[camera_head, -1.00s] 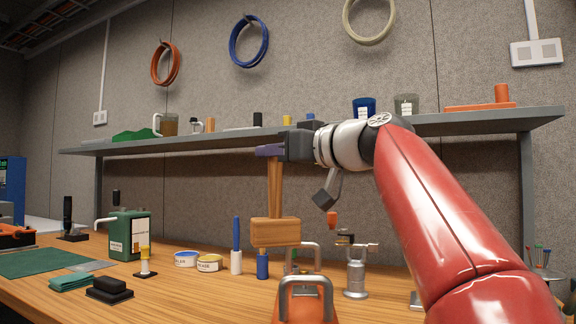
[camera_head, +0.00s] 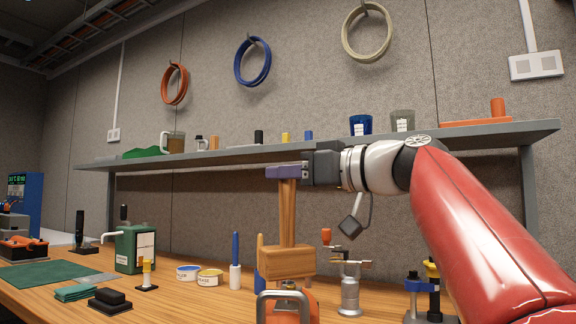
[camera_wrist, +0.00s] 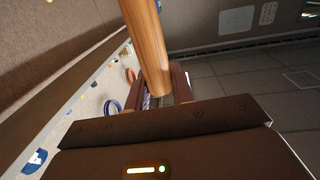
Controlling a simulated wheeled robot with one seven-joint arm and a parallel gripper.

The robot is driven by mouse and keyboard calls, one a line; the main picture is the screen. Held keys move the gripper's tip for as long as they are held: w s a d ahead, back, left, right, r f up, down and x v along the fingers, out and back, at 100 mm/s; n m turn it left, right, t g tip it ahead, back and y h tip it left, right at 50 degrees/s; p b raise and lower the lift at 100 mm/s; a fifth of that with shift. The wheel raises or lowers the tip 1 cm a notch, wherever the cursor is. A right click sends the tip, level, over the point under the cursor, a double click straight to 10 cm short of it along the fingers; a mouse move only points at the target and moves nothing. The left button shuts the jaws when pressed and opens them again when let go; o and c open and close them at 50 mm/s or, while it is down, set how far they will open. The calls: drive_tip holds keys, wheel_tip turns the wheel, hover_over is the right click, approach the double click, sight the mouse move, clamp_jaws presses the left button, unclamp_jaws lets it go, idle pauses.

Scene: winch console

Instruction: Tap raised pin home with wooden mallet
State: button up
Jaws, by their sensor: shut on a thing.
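The wooden mallet (camera_head: 287,262) hangs head down from my gripper (camera_head: 282,172), above the front of the bench. My gripper is shut on the upper end of its handle. In the wrist view the handle (camera_wrist: 148,45) runs between the fingers (camera_wrist: 160,98). Below the mallet head stands an orange device with grey metal loops (camera_head: 284,297). The mallet head overlaps its top in the picture, and I cannot tell whether they touch. I cannot make out the raised pin; it may be hidden behind or under the mallet head.
A silver metal stand (camera_head: 349,292) is just right of the mallet. Blue and black clamps (camera_head: 414,290) stand further right. A grey shelf (camera_head: 230,155) runs behind my arm.

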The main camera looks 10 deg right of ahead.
sight(294, 195)
drive_tip(key=shift+f, duration=0.3)
idle(0.5)
drive_tip(key=shift+f+b, duration=0.1)
drive_tip(key=shift+b, duration=0.45)
idle(0.4)
drive_tip(key=shift+f, duration=0.15)
wheel_tip(294, 195, down, 2)
drive_tip(key=b, duration=0.3)
drive_tip(key=shift+f, duration=0.2)
wheel_tip(294, 195, up, 6)
drive_tip(key=p, duration=0.5)
drive_tip(key=shift+f, duration=0.15)
drive_tip(key=shift+r, duration=1.65)
